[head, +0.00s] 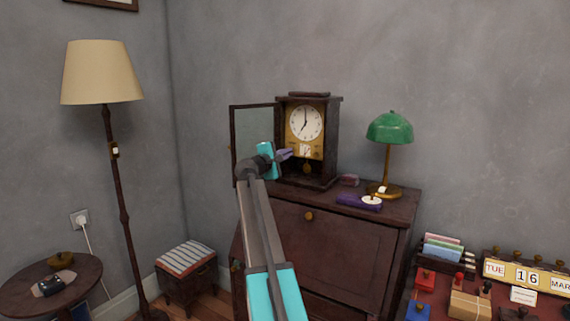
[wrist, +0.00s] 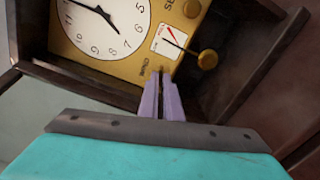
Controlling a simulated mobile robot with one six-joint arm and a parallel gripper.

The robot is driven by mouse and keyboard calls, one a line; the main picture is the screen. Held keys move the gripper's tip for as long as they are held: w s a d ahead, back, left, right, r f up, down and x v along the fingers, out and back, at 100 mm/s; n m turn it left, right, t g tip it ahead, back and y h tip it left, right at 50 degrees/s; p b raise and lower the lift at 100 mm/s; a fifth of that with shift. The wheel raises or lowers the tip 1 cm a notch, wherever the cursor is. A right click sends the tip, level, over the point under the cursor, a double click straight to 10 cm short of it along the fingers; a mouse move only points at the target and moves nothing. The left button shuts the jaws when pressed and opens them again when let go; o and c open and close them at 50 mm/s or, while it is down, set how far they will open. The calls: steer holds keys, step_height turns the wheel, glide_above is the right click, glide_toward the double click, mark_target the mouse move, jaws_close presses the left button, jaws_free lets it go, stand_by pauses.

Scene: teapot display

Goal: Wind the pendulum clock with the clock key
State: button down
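The pendulum clock (head: 328,143) stands upright on the dark cabinet, with its glass door (head: 245,142) swung open to the left. Its white dial (head: 306,122) and brass plate face me. The pendulum bob (head: 307,168) hangs below. My gripper (head: 288,154) reaches in at the lower plate. In the wrist view the purple fingers (wrist: 159,78) are close together at the plate, by the winding lettering and a small gauge (wrist: 170,41). A small brassy-brown sliver, apparently the clock key (wrist: 161,70), shows between the fingertips; the rest is hidden. I cannot tell how deep it sits.
A green lamp (head: 389,128), a purple box-like item (head: 357,202) and a small reddish item (head: 349,180) are right of the clock on the cabinet (head: 330,245). A floor lamp (head: 103,72) and striped stool (head: 186,256) stand left. The clock case's side walls flank my fingers.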

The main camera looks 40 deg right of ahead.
steer(key=m+b, duration=0.4)
steer(key=shift+s+d+r+m+b, duration=0.1)
steer(key=shift+d+r+m+b, duration=0.1)
steer(key=shift+m+b, duration=0.15)
stand_by(0.3)
steer(key=c, duration=2)
jaws_free()
steer(key=shift+a, duration=0.15)
steer(key=v, duration=1.3)
steer(key=shift+a+f, duration=0.1)
steer(key=shift+a, duration=0.2)
steer(key=shift+f, duration=0.1)
